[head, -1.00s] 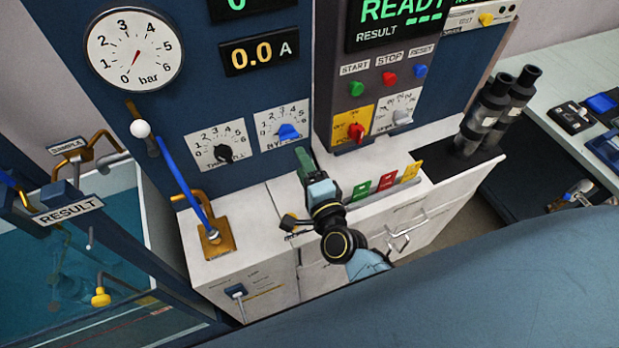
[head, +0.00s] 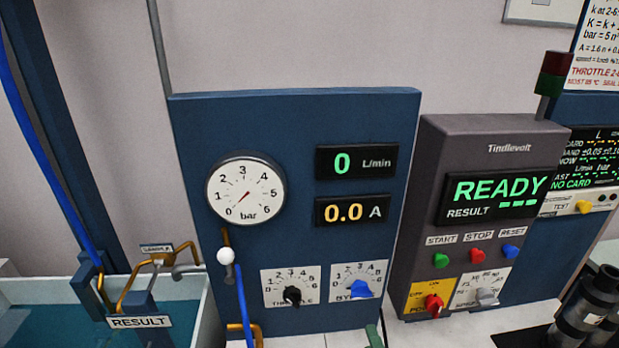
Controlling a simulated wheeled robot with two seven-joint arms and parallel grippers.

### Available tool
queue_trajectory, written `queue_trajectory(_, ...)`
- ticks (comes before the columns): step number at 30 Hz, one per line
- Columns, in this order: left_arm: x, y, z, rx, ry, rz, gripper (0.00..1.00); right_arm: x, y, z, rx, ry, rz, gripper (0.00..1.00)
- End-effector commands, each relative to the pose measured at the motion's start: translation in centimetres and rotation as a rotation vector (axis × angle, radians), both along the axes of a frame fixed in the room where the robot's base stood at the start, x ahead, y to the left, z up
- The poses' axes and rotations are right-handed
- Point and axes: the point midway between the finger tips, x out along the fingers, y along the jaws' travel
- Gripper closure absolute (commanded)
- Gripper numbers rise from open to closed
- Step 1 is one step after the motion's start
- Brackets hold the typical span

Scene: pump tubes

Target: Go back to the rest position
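A narrow green tip (head: 374,335) pokes up at the bottom edge of the head view, in front of the counter. It looks like the end of my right gripper; the rest of it is cut off below, so its opening cannot be seen. My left gripper is not in view. Nothing held can be made out.
A blue panel (head: 300,120) carries a bar gauge (head: 245,190) near zero, displays and two knobs. A grey tester (head: 480,140) shows READY. A water tank (head: 200,318) with a RESULT sign (head: 140,321) is at left. Black cylinders (head: 592,308) stand at right.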

Motion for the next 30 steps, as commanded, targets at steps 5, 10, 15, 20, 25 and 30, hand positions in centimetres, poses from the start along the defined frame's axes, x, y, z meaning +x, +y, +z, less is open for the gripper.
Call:
queue_trajectory(5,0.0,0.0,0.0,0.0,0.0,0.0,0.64,-1.3,2.2,0.5,-0.235,0.067,0.2,0.41)
queue_trajectory(10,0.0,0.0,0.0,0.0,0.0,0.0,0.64,-4.1,3.5,-0.2,-0.562,0.178,0.434,0.41)
queue_trajectory(15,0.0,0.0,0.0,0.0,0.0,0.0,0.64,-7.8,2.2,-1.4,-0.887,0.328,0.637,0.41)
queue_trajectory(20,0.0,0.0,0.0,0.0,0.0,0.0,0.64,-11.6,-0.5,-2.2,-1.129,0.49,0.786,0.41)
queue_trajectory(25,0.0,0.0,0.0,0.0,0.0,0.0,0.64,-14.6,-3.2,-2.1,-1.283,0.634,0.886,0.41)
queue_trajectory(30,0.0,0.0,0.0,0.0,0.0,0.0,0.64,-17.3,-5.7,-1.6,-1.385,0.762,0.96,0.41)
